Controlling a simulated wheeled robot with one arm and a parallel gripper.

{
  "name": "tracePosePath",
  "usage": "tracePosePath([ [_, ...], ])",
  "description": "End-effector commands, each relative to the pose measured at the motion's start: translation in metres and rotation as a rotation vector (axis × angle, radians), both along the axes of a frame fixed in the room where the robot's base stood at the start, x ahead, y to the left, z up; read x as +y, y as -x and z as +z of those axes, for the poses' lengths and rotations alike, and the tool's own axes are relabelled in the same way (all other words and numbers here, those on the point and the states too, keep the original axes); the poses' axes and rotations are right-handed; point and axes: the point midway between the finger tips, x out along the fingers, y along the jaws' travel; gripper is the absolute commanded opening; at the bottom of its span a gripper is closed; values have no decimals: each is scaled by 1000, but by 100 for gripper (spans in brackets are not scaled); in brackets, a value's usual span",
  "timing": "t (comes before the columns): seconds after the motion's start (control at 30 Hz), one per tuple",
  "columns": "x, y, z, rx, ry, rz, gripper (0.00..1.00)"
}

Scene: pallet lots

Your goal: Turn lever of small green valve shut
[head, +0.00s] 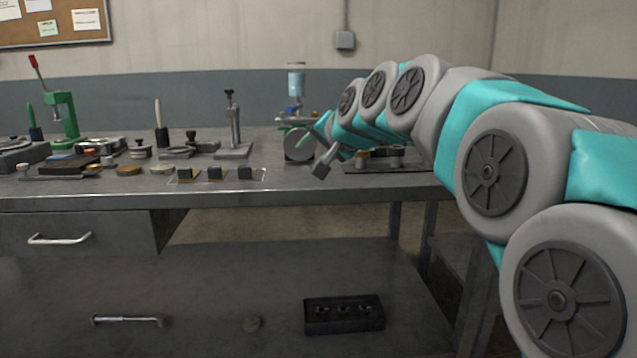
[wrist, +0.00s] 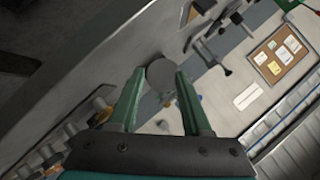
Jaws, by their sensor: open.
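My gripper (head: 310,156) reaches over the right part of the bench, and its two green fingers (wrist: 159,74) are apart in the wrist view. A grey round disc (wrist: 160,75) shows between the fingertips; I cannot tell if they touch it. In the head view a grey round body (head: 298,146) stands just behind the fingers, below a clear bottle with blue liquid (head: 296,84).
The steel workbench (head: 120,190) carries a green press (head: 65,115) at the left and a dark upright stand (head: 234,130) left of my gripper. Several small dark blocks (head: 214,173) lie along the front edge. A black tray (head: 344,314) sits on the lower shelf.

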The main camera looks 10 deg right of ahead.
Motion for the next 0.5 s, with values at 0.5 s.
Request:
tracePosePath([
  [0.5, 1, 42, -49, 130, 116, 60, 48],
])
